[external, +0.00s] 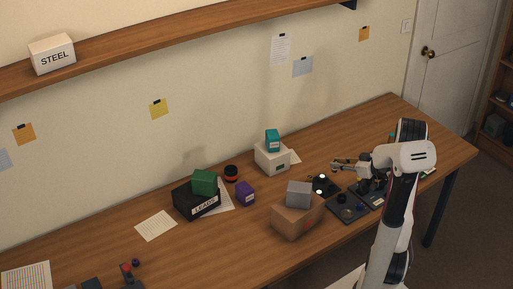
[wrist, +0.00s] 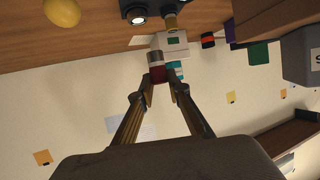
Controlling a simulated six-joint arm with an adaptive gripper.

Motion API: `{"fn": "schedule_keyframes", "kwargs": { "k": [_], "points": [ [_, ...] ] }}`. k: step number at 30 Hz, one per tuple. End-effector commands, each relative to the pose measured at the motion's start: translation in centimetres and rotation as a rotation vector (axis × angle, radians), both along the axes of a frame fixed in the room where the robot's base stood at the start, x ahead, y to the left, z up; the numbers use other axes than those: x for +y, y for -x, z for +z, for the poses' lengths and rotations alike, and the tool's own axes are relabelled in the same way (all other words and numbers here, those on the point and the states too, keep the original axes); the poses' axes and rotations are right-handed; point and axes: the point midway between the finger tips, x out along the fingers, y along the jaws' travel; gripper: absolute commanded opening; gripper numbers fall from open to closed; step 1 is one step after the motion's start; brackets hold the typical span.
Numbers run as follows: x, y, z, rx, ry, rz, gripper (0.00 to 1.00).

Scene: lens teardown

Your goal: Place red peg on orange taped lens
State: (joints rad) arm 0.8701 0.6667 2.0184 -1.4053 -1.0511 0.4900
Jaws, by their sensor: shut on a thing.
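My gripper (external: 337,167) is above the right part of the table, pointing left. In the wrist view my gripper (wrist: 165,78) has its fingertips closed on a dark red peg (wrist: 158,74) with a greyish upper part. The peg is too small to make out in the external view. A black round lens with an orange-red band (external: 231,173) stands near the wall, beside the green box; it also shows in the wrist view (wrist: 208,40). The peg is apart from this lens.
A white box (external: 271,158) with a teal box (external: 272,140) on top stands left of my gripper. A cardboard box (external: 297,218) bears a grey box (external: 299,195). Dark trays (external: 347,208) lie below my gripper. A purple box (external: 245,193) stands near the lens.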

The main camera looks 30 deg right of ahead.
Motion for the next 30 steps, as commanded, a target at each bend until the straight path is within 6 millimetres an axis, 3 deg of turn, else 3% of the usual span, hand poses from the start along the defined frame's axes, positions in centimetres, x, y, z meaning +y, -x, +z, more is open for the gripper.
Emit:
{"fn": "schedule_keyframes", "kwargs": {
  "k": [5, 11, 20, 30],
  "points": [
    [0.3, -0.2, 0.0, 0.0, 0.0, 0.006, 0.0],
    [2.4, -1.1, -0.1, 0.0, -0.001, 0.044, 0.0],
    [8.7, -4.3, -0.4, 0.0, 0.0, 0.164, 0.0],
    [15.9, -9.4, 0.2, -0.001, 0.001, 0.27, 0.0]
  ]
}}
